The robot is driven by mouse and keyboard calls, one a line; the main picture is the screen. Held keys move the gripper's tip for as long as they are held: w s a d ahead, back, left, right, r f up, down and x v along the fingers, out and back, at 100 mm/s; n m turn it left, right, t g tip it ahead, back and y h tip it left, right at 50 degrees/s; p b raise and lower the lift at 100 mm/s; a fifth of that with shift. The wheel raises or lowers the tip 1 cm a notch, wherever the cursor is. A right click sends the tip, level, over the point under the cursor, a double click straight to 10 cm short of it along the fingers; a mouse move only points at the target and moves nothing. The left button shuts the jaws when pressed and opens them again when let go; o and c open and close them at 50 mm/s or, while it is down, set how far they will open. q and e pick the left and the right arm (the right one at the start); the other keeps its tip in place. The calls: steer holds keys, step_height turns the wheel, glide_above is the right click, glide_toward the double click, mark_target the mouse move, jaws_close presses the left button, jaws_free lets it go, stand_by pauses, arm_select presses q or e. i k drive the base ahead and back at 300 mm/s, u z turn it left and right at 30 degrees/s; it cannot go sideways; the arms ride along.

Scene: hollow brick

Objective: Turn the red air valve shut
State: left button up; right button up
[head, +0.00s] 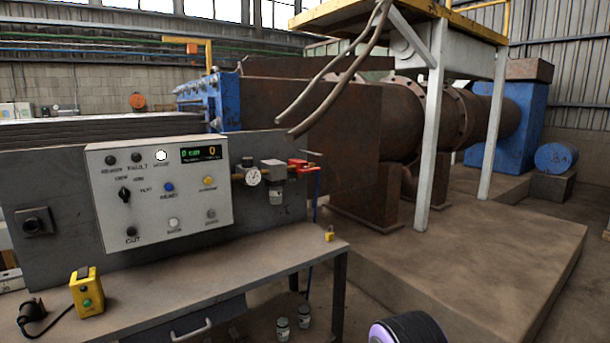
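The red air valve (299,163) sits at the right end of a brass air line, on the upper right edge of the grey panel behind the bench. Its red handle appears to lie roughly level, pointing right. A blue hose (316,188) hangs down from its right side. A round pressure gauge (253,176) and a filter bowl (275,190) are on the line to its left. Neither of my grippers shows. A dark rounded part with a purple ring at the bottom edge seems to be part of my arm, well below and right of the valve.
A white control box (160,195) with buttons and a lit display is left of the gauge. The bench (190,290) holds a yellow button box (86,292) and a small yellow padlock (329,234). Large rusty machinery (330,120) stands behind. The bench's middle is clear.

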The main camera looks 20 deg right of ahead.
mark_target(305, 169)
steer(key=z, duration=0.05)
steer(key=i, duration=0.9)
steer(key=z, duration=0.3)
